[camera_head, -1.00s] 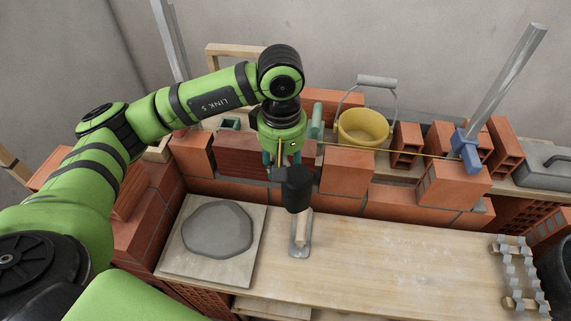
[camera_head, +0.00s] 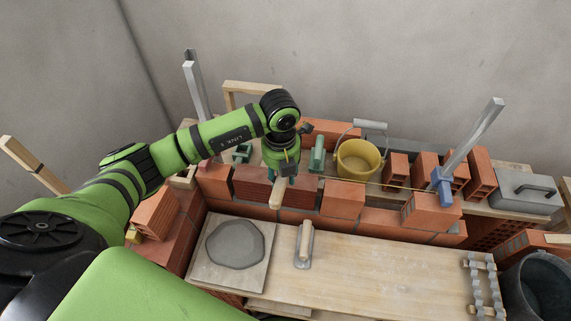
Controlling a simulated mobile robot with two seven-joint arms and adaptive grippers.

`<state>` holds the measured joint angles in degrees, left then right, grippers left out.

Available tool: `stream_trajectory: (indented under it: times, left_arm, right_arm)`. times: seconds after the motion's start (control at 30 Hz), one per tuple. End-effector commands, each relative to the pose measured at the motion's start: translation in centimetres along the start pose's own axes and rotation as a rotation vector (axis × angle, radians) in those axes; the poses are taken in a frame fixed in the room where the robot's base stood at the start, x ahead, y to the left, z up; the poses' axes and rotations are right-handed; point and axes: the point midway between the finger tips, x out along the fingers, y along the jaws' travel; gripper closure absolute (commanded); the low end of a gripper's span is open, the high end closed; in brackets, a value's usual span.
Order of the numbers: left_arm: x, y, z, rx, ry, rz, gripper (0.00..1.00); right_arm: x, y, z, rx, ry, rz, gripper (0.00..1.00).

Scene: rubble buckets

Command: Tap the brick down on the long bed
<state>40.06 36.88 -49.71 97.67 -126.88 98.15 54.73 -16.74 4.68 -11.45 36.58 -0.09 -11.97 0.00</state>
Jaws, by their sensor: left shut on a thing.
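My left gripper (camera_head: 282,175) is shut on a mallet, above the front brick wall. The mallet's pale wooden handle (camera_head: 277,194) sticks out below the fingers toward me. Its black head does not show clearly now. Behind and beside the handle, a long dark red brick (camera_head: 250,184) lies in the wall's upper course, partly covered by my gripper and the handle. I cannot tell whether the mallet touches it. The lower brick course (camera_head: 380,220) runs along behind the wooden board. My right gripper is not in view.
A taut yellow string (camera_head: 395,187) runs to a blue clamp (camera_head: 442,183) on the right. A yellow bucket (camera_head: 357,160) stands behind the wall. A trowel (camera_head: 304,244) and a mortar board (camera_head: 203,272) lie in front. The wooden board (camera_head: 380,266) is largely clear.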

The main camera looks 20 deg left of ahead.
Motion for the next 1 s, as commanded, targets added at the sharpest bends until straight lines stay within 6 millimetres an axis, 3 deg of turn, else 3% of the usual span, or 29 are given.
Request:
stream_trajectory:
  times: [0.03, 0.3, 0.8, 1.0]
  left_arm:
    - [-1.0, 0.2, -0.1, -0.099, 0.002, 0.001, 1.0]
    - [-0.9, 0.9, -0.2, -0.43, 0.0, 0.009, 1.0]
    - [-0.7, 0.9, -0.4, -0.466, -0.006, 0.003, 1.0]
    - [0.9, 0.9, -0.3, -0.466, -0.005, 0.004, 1.0]
  right_arm:
    - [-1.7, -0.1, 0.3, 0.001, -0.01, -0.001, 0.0]
    - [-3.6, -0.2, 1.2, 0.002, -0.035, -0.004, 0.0]
    - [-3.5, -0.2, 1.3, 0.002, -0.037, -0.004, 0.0]
    - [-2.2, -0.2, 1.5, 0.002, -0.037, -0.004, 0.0]
